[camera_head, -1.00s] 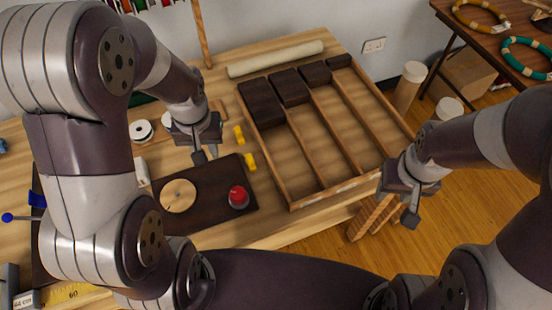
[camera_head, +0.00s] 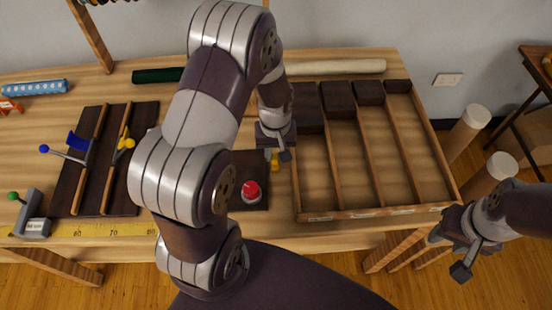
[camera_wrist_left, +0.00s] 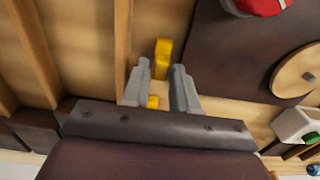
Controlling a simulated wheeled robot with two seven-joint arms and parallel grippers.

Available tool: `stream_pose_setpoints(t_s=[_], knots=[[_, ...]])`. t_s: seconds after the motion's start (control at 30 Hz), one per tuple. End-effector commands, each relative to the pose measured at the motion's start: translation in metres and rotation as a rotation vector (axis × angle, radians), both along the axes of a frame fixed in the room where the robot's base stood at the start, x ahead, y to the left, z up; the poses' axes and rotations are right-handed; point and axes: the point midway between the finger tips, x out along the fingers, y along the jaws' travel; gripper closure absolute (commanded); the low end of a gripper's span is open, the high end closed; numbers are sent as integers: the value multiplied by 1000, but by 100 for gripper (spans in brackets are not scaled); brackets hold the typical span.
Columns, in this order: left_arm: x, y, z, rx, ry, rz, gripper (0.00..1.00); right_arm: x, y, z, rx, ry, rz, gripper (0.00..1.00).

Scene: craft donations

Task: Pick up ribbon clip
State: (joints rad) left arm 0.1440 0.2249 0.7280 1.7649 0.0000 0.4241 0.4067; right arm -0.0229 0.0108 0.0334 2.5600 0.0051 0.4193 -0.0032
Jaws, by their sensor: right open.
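Two small yellow pieces, which I take to be ribbon clips, lie on the bench by the divided tray's left wall; the head view shows yellow (camera_head: 275,160) just below my left gripper (camera_head: 279,156). In the left wrist view one yellow piece (camera_wrist_left: 162,58) lies just past the fingertips and another (camera_wrist_left: 152,101) shows between the fingers. My left gripper (camera_wrist_left: 157,78) is open over them, its fingers apart. Whether it touches them I cannot tell. My right gripper (camera_head: 449,257) is open and empty, beyond the tray's front right corner.
The wooden tray (camera_head: 377,212) with dark blocks stands close to the right of my left gripper. A dark board (camera_head: 262,204) with a red-topped pot (camera_head: 251,191) lies in front. A dark rack (camera_head: 115,205) with blue and yellow tools is at left. A yellow ruler (camera_head: 100,230) runs along the front.

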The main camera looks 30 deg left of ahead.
Motion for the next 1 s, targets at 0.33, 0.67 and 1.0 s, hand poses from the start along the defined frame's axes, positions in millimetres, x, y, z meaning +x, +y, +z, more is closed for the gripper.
stream_pose_setpoints(t_s=[0.33, 0.67, 1.0], knots=[[0, 0, -24, 1, -1, 0, 72, 0, 0, 0, 0, 0, 0, 57], [0, 0, -24, 1, -1, 0, 100, 0, 0, 0, 0, 0, 0, 57], [1, 0, 0, 0, -4, -1, 100, 0, 0, 0, 0, 0, 0, 57]])
